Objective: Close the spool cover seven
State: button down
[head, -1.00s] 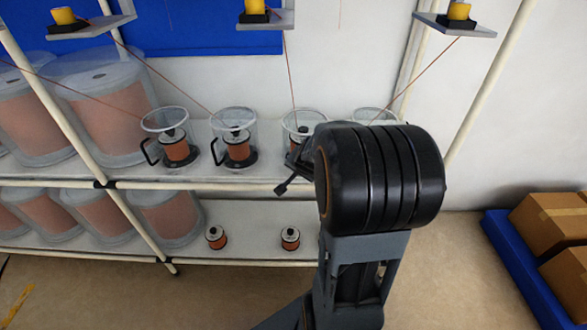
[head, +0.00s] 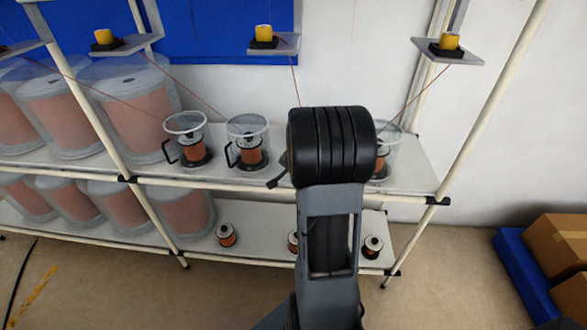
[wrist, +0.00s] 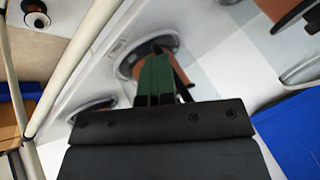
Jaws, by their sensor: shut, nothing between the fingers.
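Clear cylindrical spool covers with black handles stand around copper spools on the upper shelf. The leftmost cover (head: 185,140) and the one beside it (head: 247,140) show upright in the head view. A further cover (head: 390,150) is partly hidden behind my arm at the right. Another place in the row is hidden by my arm. I cannot tell which is cover seven. In the wrist view my gripper (wrist: 154,66) has green fingers, shut and empty, in front of a round dark base and copper spool (wrist: 170,72); I cannot tell whether they touch.
Large clear drums (head: 130,100) of copper fill the left of the shelf. Small uncovered spools (head: 227,235) stand on the lower shelf (head: 262,215). Yellow parts on small plates (head: 447,60) hang above, with thin wires. Rack posts (head: 490,100) are near. Boxes on a blue pallet (head: 530,275) stand right.

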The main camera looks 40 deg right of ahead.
jog(key=shift+w+r, duration=0.25)
jog(key=shift+w, duration=0.15)
jog(key=s+a+r+p, duration=0.5)
jog(key=a+r+p, duration=0.2)
jog(key=p, duration=0.5)
jog(key=shift+s+a+r, duration=0.15)
jog(key=shift+a+r, duration=0.1)
jog(key=shift+a, duration=0.4)
